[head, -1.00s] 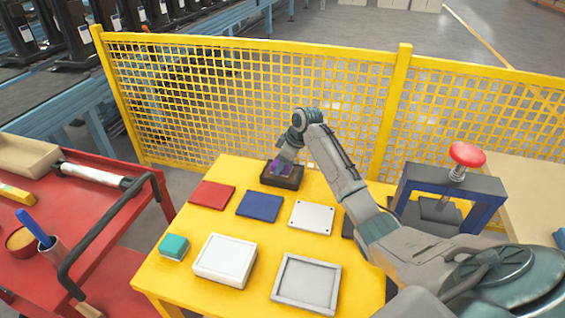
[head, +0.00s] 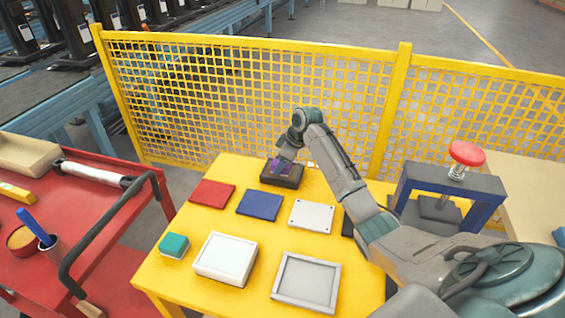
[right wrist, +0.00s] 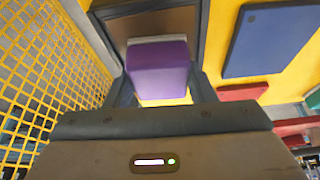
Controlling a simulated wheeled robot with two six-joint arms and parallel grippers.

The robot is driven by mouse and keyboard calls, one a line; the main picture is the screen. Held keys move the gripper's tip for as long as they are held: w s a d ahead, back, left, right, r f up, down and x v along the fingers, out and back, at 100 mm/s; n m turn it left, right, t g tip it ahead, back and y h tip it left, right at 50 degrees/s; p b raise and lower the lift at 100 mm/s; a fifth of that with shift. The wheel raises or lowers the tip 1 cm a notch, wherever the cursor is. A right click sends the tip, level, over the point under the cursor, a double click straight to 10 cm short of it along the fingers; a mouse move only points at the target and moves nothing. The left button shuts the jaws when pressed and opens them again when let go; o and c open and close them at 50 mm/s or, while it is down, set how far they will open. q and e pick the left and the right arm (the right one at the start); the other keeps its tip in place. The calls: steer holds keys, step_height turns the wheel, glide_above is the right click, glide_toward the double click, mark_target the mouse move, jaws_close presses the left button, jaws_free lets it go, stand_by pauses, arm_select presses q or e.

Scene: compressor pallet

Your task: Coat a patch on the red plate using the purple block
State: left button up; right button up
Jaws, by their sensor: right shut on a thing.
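My right gripper (head: 283,162) is at the dark tray (head: 283,180) at the back of the yellow table. It is shut on the purple block (right wrist: 158,70), which sits between its fingers in the right wrist view. The block has a pale strip along its far edge, and the brown inside of the tray shows beyond it. I cannot tell whether the block touches the tray floor. The red plate (head: 213,194) lies flat on the table, left of the tray, with nothing on it. My left gripper is not in view.
A blue plate (head: 260,205) and a white plate (head: 312,216) lie right of the red plate. A white box (head: 225,259), a teal block (head: 174,245) and a grey tray (head: 306,284) are nearer. A yellow mesh fence (head: 250,95) stands behind. A blue press (head: 450,190) stands right.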

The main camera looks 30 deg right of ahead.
mark_target(276, 160)
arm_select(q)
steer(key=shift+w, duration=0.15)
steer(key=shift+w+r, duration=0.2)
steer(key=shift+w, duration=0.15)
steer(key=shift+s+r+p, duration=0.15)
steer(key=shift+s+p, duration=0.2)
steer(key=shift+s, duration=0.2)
arm_select(e)
steer(key=shift+f, duration=0.15)
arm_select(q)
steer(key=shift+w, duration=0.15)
arm_select(e)
steer(key=shift+s, duration=0.1)
